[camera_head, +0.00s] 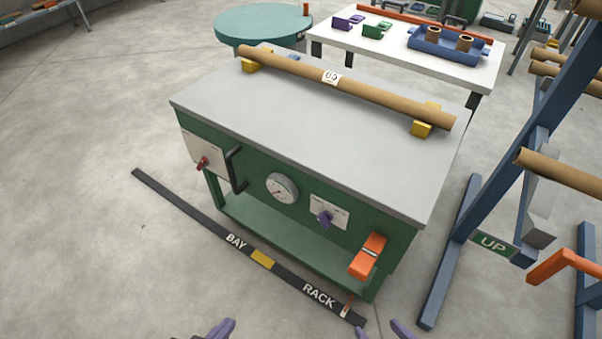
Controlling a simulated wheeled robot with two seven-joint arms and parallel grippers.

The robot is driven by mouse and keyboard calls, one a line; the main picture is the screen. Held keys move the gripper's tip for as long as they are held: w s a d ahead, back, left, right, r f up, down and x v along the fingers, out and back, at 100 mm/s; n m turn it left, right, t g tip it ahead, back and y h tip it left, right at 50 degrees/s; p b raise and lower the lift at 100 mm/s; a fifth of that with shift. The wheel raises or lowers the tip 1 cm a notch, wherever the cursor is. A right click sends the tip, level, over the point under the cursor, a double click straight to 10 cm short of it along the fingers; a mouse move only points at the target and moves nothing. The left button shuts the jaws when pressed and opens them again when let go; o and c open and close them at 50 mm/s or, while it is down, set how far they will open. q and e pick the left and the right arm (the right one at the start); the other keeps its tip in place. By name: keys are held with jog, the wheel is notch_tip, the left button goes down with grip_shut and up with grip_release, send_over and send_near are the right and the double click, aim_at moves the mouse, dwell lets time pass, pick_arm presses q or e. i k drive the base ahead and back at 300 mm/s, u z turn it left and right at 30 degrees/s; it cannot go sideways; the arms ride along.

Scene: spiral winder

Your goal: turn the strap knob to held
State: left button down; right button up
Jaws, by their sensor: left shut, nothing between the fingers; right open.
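A purple knob (324,218) sits on a small white labelled plate (340,216) on the front of the green cabinet (262,215). Its pointer is tilted, and the plate's lettering is too small to read, so I cannot tell its setting. My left gripper (222,329) shows only as purple fingertips at the bottom edge, shut and empty, apart from the cabinet. My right gripper (382,330) shows two purple fingertips spread apart at the bottom edge, below the knob and not touching it.
A round gauge (282,188), a red knob (203,162), a black handle (236,170) and an orange part (368,256) are also on the cabinet front. A cardboard tube (300,70) lies on top. A blue rack (510,140) stands right. Floor at left is clear.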

aim_at(325, 217)
jog(key=u, duration=1.75)
jog(key=i, duration=2.1)
jog(key=z, duration=3)
